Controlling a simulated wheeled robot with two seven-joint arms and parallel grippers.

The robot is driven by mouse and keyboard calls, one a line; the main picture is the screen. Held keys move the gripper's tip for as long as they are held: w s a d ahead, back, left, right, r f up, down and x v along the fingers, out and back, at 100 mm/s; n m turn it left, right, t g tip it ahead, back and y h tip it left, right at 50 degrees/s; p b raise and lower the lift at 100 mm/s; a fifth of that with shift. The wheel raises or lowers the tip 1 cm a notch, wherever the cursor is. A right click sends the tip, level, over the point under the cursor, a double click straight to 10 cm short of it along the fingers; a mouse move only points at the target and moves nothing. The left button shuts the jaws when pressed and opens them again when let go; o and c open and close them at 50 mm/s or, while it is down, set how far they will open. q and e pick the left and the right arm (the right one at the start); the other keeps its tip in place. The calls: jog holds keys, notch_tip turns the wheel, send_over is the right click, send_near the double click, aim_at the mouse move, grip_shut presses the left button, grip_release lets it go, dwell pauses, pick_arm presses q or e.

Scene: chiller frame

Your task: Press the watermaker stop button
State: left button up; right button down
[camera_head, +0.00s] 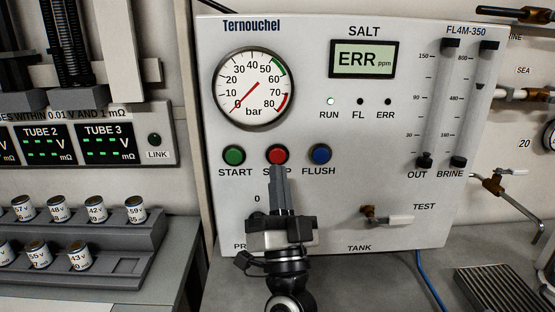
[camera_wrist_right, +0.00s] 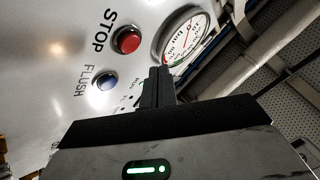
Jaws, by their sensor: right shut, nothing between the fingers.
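The red stop button (camera_head: 278,155) sits on the white Ternouchel panel (camera_head: 330,200), between the green START button (camera_head: 234,155) and the blue FLUSH button (camera_head: 320,154). My right gripper (camera_head: 278,172) is shut and empty, its fingertips just below the red button and over part of the STOP label. I cannot tell whether they touch the panel. In the right wrist view the red button (camera_wrist_right: 127,40) shows uncovered, up and to the left of the shut fingers (camera_wrist_right: 160,75). My left gripper is not in view.
A pressure gauge (camera_head: 253,88) is above the buttons. A small valve (camera_head: 385,217) sticks out at the panel's lower right. A stepped rack of labelled cylinders (camera_head: 75,235) stands at the left.

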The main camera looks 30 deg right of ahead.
aim_at(276, 150)
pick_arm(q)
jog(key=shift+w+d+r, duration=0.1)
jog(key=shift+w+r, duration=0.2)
pick_arm(e)
jog(key=w, duration=0.1)
jog(key=w+d, duration=0.1)
jog(key=w, duration=0.1)
jog(key=shift+d, duration=0.25)
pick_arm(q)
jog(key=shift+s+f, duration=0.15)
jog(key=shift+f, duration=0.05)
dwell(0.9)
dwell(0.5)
pick_arm(e)
jog(key=shift+w+d, duration=0.15)
jog(key=shift+w, duration=0.2)
jog(key=shift+w+d, duration=0.2)
jog(key=shift+w, duration=0.2)
dwell(0.6)
dwell(0.4)
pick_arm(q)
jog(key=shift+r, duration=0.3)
pick_arm(e)
jog(key=shift+s+a, duration=0.4)
jog(key=shift+s, duration=0.4)
